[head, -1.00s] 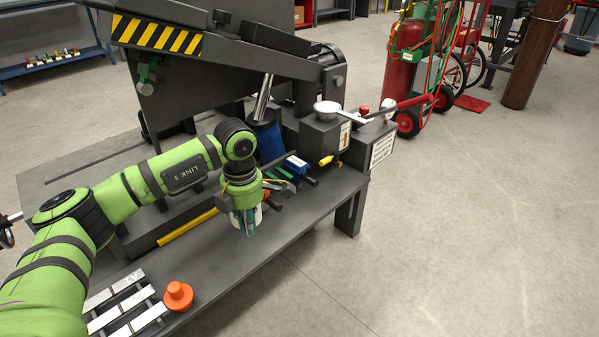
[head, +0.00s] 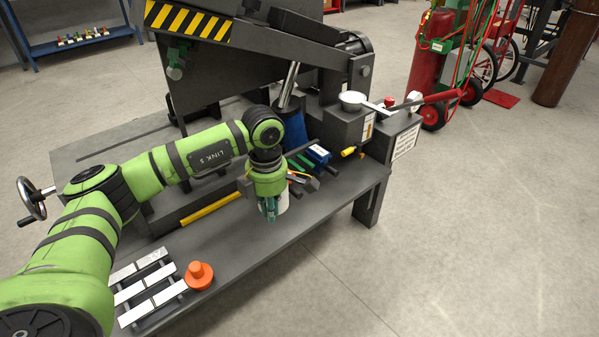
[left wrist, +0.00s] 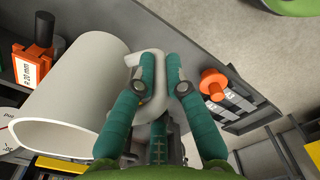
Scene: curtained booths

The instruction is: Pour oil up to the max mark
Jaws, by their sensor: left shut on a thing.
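A white jug (left wrist: 75,95) with a wide open mouth and a looped handle (left wrist: 152,68) fills the left of the left wrist view. I cannot tell whether the jug touches the bench. A funnel (head: 352,97) sits on a dark reservoir block (head: 345,124) at the machine's right end. No oil or max mark is readable. My right gripper is out of view.
The grey bench (head: 225,235) holds an orange plug (head: 199,274), white bars (head: 150,290), a yellow rod (head: 210,208) and a blue box (head: 318,153). The floor to the right is clear.

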